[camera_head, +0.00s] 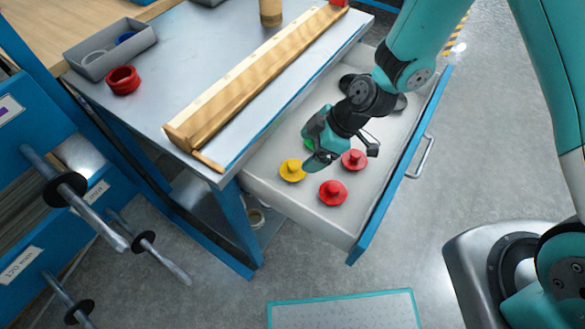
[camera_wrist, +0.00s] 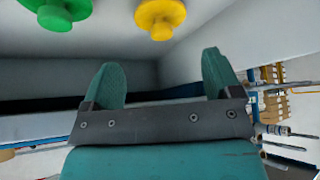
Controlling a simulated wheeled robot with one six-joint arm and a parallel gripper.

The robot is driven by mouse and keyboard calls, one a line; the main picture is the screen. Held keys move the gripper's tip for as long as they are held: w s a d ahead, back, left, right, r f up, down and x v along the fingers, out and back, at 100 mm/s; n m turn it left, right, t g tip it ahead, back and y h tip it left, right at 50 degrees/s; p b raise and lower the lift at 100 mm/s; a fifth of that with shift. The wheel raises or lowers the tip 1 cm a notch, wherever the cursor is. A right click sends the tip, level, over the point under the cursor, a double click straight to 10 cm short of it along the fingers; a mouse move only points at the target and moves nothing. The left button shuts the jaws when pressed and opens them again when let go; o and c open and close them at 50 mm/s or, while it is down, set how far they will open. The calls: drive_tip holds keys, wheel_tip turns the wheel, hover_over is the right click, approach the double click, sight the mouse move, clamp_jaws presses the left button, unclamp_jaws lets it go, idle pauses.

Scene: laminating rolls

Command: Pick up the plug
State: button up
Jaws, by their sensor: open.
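Several round knobbed plugs lie in the open drawer (camera_head: 300,206). A yellow plug (camera_head: 292,170), a red plug (camera_head: 333,192) and another red plug (camera_head: 354,159) show in the head view. A green plug (camera_head: 308,144) is mostly hidden behind my gripper (camera_head: 317,158). My gripper is low over the drawer, close to the yellow and green plugs. In the wrist view its two teal fingers (camera_wrist: 160,72) are spread with nothing between them. The yellow plug (camera_wrist: 160,16) and the green plug (camera_wrist: 57,13) show at the top of that view, apart from the fingers.
Dark objects (camera_head: 399,103) lie farther back in the drawer, partly behind my arm. The metal table (camera_head: 215,50) beside it holds a long wooden piece (camera_head: 255,82), a red ring (camera_head: 123,80) and a grey bin (camera_head: 109,50). Rods with black discs (camera_head: 72,188) stick out at left.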

sight(295, 164)
drive_tip(key=x, duration=0.7)
drive_tip(key=shift+a+f, duration=0.1)
drive_tip(key=shift+f, duration=0.25)
drive_tip(key=shift+c, duration=0.4)
drive_tip(key=c, duration=0.6)
